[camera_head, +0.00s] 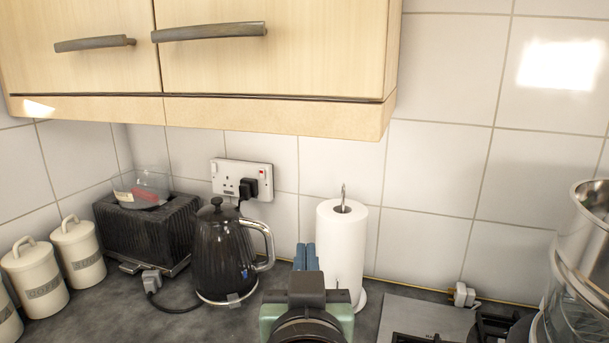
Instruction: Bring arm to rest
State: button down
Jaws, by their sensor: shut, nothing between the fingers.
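My gripper (305,258) shows at the bottom middle of the head view, pointing away from me toward the wall. Its two blue fingers are close together, shut with nothing between them. Behind it and slightly right stands a white paper towel roll (343,240) on a holder; my gripper hides part of its lower left side. The black kettle (222,252) stands to the left of my gripper, apart from it in the picture.
A black toaster (150,238) and white canisters (78,257) stand at the left. Stacked steel pots (585,250) stand at the right by the hob (428,318). A wooden wall cupboard (270,112) overhangs the counter. Some grey counter (90,312) is bare at front left.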

jog(key=s+r+t+p, duration=0.1)
jog(key=s+r+t, duration=0.2)
jog(key=r, duration=0.7)
jog(key=s+r+t+p, duration=0.2)
jog(key=s+r, duration=0.3)
jog(key=r, duration=0.5)
jog(key=s+r+t+p, duration=0.2)
jog(key=s+r+t, duration=0.3)
jog(key=r, duration=0.5)
jog(key=shift+a+r, duration=0.15)
jog(key=shift+r, duration=0.25)
jog(key=shift+f, duration=0.1)
